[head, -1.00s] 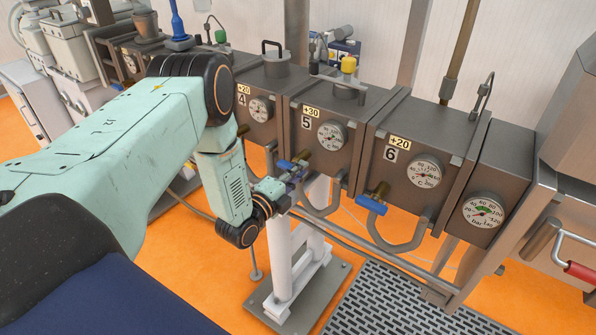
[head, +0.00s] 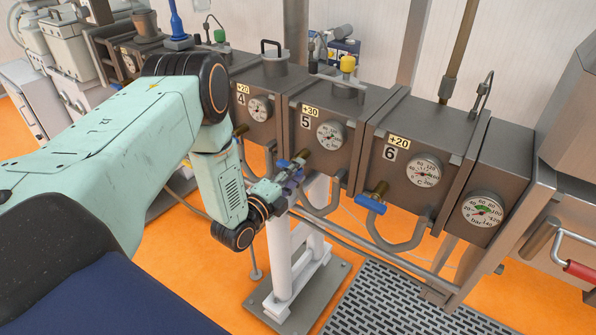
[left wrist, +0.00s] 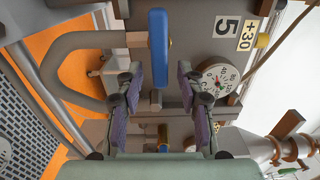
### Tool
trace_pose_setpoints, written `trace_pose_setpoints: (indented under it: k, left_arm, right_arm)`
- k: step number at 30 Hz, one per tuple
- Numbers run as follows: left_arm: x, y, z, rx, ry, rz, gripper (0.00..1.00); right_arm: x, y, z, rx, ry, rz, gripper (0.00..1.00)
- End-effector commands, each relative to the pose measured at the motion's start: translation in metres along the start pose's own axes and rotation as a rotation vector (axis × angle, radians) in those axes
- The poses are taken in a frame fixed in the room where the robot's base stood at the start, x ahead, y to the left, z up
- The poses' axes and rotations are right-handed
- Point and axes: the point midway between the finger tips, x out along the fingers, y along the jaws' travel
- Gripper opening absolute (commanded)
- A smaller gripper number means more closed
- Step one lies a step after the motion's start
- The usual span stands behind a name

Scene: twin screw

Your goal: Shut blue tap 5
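The tap 5 blue handle (head: 287,165) sits on a brass stem below the gauge of the box marked 5 (head: 305,122). In the left wrist view the blue handle (left wrist: 158,45) runs up and down the picture, its lower end in the gap between the fingertips. My left gripper (head: 284,186) is just under the handle in the head view. In the left wrist view its purple-padded fingers (left wrist: 157,85) are apart on both sides of the handle, with visible space on each side. Contact is not visible. My right gripper is in neither current view.
Box 6 (head: 398,172) stands to the right with its own blue tap (head: 371,205). Box 4 (head: 257,127) is to the left. Curved pipes (head: 320,207) and a white stand (head: 291,262) are below the left gripper. A floor grate (head: 385,305) lies in front.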

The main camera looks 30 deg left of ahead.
Motion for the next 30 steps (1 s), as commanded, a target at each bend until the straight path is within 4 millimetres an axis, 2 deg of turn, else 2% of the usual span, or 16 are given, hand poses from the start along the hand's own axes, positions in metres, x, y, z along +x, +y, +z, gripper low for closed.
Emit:
trace_pose_setpoints:
  k: [9, 15, 21, 30]
  left_arm:
    - [-0.065, 0.001, 0.001, -0.004, -0.004, 0.004, 0.38]
    - [-0.096, 0.0, 0.001, -0.003, -0.002, 0.002, 0.38]
    - [-0.108, -0.001, 0.0, -0.001, -0.001, -0.001, 0.38]
    - [-0.109, -0.001, 0.0, -0.001, 0.0, -0.002, 0.38]
  right_arm:
    - [0.0, 0.0, 0.0, 0.0, 0.0, 0.0, 0.0]
    - [0.0, 0.0, 0.0, 0.0, 0.0, 0.0, 0.0]
    - [0.0, 0.0, 0.0, 0.0, 0.0, 0.0, 0.0]
    - [0.0, 0.0, 0.0, 0.0, 0.0, 0.0, 0.0]
